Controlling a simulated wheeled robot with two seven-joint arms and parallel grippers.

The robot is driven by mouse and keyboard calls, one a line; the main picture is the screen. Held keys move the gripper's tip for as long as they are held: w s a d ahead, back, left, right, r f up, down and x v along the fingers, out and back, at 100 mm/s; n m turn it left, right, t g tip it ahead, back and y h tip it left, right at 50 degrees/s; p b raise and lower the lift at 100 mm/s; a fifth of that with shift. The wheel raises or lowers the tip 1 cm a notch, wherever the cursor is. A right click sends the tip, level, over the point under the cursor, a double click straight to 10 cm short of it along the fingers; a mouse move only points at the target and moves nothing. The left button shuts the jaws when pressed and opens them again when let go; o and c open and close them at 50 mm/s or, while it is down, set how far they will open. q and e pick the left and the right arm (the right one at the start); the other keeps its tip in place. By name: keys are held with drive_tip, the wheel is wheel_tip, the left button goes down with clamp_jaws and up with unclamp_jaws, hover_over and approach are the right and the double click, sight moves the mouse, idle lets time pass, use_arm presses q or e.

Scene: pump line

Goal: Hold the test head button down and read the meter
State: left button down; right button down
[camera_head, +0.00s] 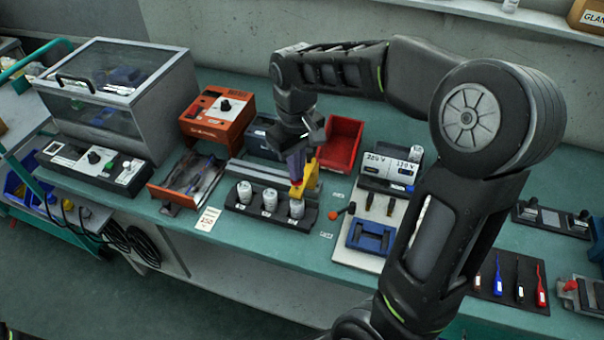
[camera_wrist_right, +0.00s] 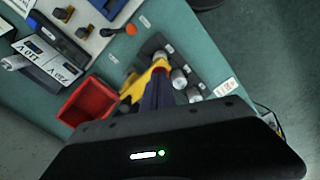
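The test head appears to be the yellow piece (camera_head: 309,182) behind a row of grey-white cylinders (camera_head: 270,201) in a dark rack (camera_head: 243,210). It also shows in the right wrist view (camera_wrist_right: 146,82). My right gripper (camera_head: 297,172) points down at the yellow piece, its dark purple fingers together. In the right wrist view the fingers (camera_wrist_right: 158,92) lie right beside or against the yellow piece; contact is not clear. The button is hidden. No meter reading is legible; an orange box with a round dial (camera_head: 217,115) stands behind left. My left gripper is not in view.
A red bin (camera_head: 342,144) stands right behind the gripper. A clear-lidded case (camera_head: 120,85) and knobbed panel (camera_head: 96,163) are at left. A board with voltage cards (camera_head: 391,168) and a blue holder (camera_head: 371,237) lie right, partly behind my arm. Screwdrivers (camera_head: 541,283) lie at far right.

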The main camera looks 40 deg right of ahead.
drive_tip(key=shift+f+b, duration=0.45)
drive_tip(key=shift+f, duration=0.3)
drive_tip(key=shift+s, duration=0.1)
idle(1.0)
drive_tip(key=shift+r+p, duration=2.9)
drive_tip(key=shift+r, duration=0.65)
